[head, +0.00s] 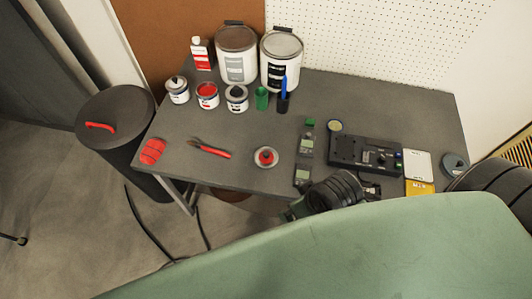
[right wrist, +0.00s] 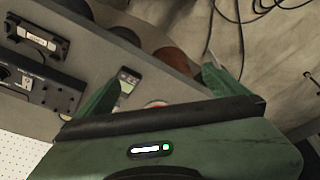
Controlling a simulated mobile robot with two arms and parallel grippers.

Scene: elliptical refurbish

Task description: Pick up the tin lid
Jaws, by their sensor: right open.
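The tin lid (head: 266,157) looks like a small pale disc with a red centre. It lies flat near the front edge of the dark table in the head view. In the right wrist view, a sliver of the lid (right wrist: 155,104) shows behind my gripper body; the rest is hidden. My right gripper (right wrist: 161,78) is open, its green fingers spread apart with nothing between their tips. In the head view my right gripper (head: 295,209) is at the table's front edge, right of and nearer than the lid, partly hidden. My left gripper is not in view.
Red-handled pliers (head: 210,148) and a red object (head: 152,151) lie left of the lid. An open red paint tin (head: 207,95) and several cans stand behind. Handheld meters (head: 303,174) and a black station (head: 365,154) lie right. Table around the lid is clear.

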